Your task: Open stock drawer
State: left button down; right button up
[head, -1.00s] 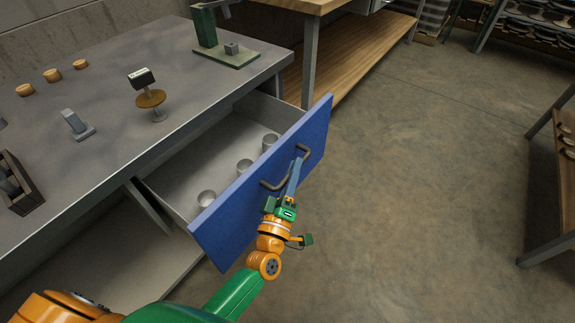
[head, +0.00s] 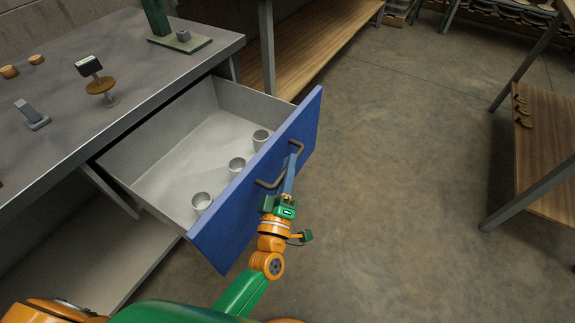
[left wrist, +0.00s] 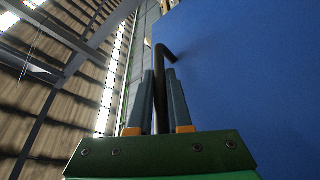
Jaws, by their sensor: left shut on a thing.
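The stock drawer has a blue front (head: 262,180) and a grey inside (head: 185,150), and it stands well out from the workbench. Three light grey cups stand inside near the front: a near one (head: 202,203), a middle one (head: 237,168) and a far one (head: 261,139). A dark bent handle (head: 270,183) is fixed to the drawer front. My left gripper (head: 290,172) is shut on the handle. In the left wrist view the handle (left wrist: 161,85) passes between the two fingers (left wrist: 160,100), beside the blue front (left wrist: 240,70). My right gripper is not in view.
The grey workbench top (head: 60,90) holds a green stand (head: 180,42), a small grey block piece (head: 32,115) and a brown disc on a stem (head: 99,86). A wooden shelf table (head: 545,150) stands at the right. The floor (head: 400,130) between is clear.

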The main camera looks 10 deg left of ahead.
pick_arm(q)
jog(key=c, duration=0.8)
grip_release()
jog(key=shift+c, duration=0.2)
jog(key=v, duration=0.7)
